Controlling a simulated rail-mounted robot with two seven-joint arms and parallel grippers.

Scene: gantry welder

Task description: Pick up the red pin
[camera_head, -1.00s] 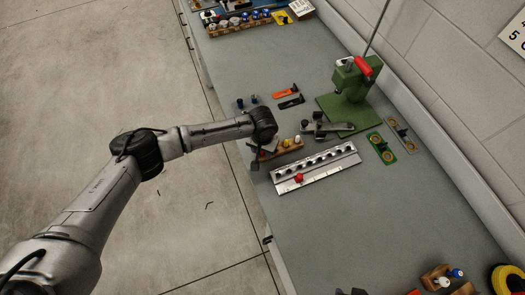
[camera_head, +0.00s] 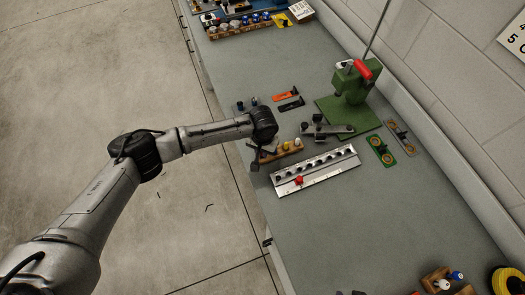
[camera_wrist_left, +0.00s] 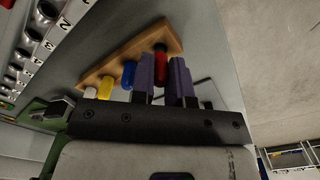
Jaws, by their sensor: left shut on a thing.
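The red pin (camera_wrist_left: 160,66) stands at one end of a wooden block (camera_wrist_left: 126,54) in the left wrist view, with its dark tip towards the camera's far side. My left gripper (camera_wrist_left: 164,75) has its two purple-grey fingers on either side of the red pin and is shut on it. The pin still appears to be at the block. In the head view my left gripper (camera_head: 255,158) is over the left end of the wooden block (camera_head: 285,151), and the wrist hides the red pin there. My right gripper is not in view.
Blue (camera_wrist_left: 129,75), yellow (camera_wrist_left: 106,88) and white (camera_wrist_left: 91,93) pins share the block. A metal numbered rail (camera_head: 316,171) with a red piece (camera_head: 299,180) lies just in front. A green press (camera_head: 352,84) stands behind.

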